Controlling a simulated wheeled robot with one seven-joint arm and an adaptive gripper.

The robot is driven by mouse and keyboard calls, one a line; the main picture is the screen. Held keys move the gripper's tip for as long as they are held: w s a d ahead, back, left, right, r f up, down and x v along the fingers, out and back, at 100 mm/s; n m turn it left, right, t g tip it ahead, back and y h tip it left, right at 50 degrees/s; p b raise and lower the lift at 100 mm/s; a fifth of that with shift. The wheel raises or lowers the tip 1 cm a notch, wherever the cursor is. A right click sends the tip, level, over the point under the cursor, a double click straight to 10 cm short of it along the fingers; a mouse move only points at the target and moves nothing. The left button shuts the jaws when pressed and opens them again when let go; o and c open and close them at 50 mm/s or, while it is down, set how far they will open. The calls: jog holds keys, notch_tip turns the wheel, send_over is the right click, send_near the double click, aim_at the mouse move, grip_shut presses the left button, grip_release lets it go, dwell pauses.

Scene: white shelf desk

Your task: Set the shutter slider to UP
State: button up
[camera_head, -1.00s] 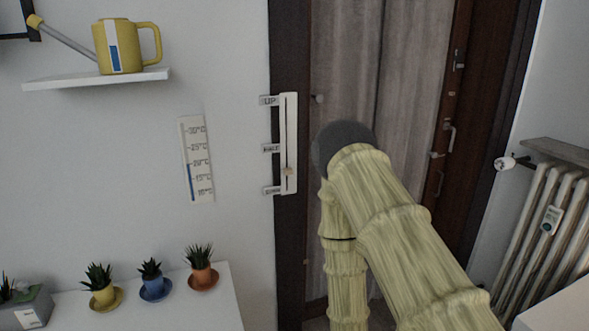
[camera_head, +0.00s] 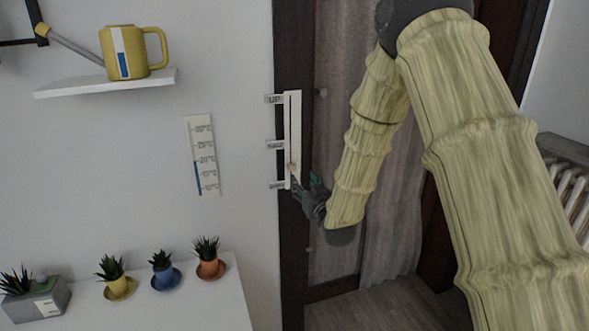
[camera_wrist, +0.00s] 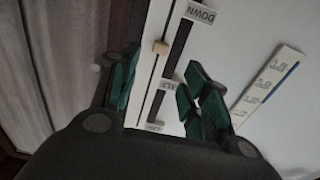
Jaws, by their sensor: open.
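The shutter slider panel (camera_head: 296,115) is a tall white strip with a dark slot on the dark door frame. Its UP label (camera_head: 274,99) is at the top, HALF label (camera_head: 275,145) in the middle and DOWN label (camera_head: 277,185) at the bottom. The small tan knob (camera_head: 292,168) sits between HALF and DOWN; it also shows in the wrist view (camera_wrist: 160,47). My gripper (camera_head: 306,181) is open, just below and right of the knob. In the wrist view its green-padded fingers (camera_wrist: 160,72) straddle the slot line, and the knob appears beyond the tips, apart from them.
A thermometer (camera_head: 203,155) hangs on the wall left of the panel. A shelf (camera_head: 110,85) holds a yellow watering can (camera_head: 125,52). Several potted plants stand on the white desk (camera_head: 205,300) below. A curtain (camera_head: 340,60) and a radiator (camera_head: 565,150) are at the right.

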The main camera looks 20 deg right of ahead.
aim_at(293, 168)
jog(key=w+p, duration=0.1)
jog(key=w, duration=0.3)
jog(key=w+p, duration=0.2)
jog(key=w, duration=0.3)
jog(key=shift+w+a+f, duration=0.1)
jog(key=shift+w+a, duration=0.1)
jog(key=shift+w, duration=0.1)
grip_shut()
